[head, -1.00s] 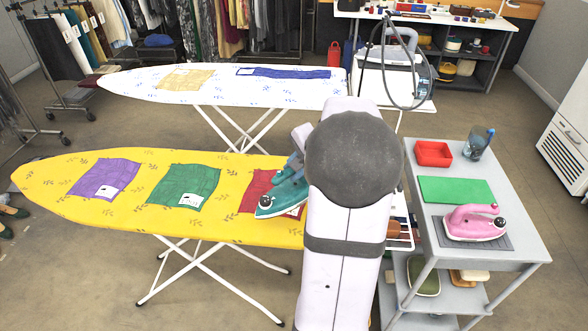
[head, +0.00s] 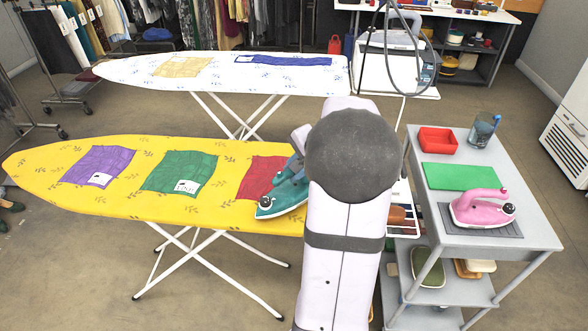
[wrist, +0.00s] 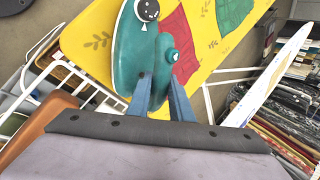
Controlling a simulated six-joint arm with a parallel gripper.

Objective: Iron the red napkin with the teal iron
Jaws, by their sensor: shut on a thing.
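The red napkin (head: 258,176) lies on the yellow ironing board, right of the green napkin, its right part hidden behind the iron. It also shows in the wrist view (wrist: 184,40), beside the iron. My gripper (wrist: 158,92) is shut on the teal iron (wrist: 137,52), its two blue fingers at the handle. In the head view the iron (head: 281,198) is over the near right part of the board, its tip pointing left and toward the near edge. It overlaps the napkin's near right area in the picture. I cannot tell whether its sole touches the cloth.
The yellow board (head: 40,172) also holds a purple napkin (head: 97,166) and a green napkin (head: 181,173). A white board (head: 130,72) stands behind. A grey cart (head: 530,236) at right carries a pink iron (head: 482,208), green mat (head: 460,176), red tray (head: 438,140) and cup (head: 483,129).

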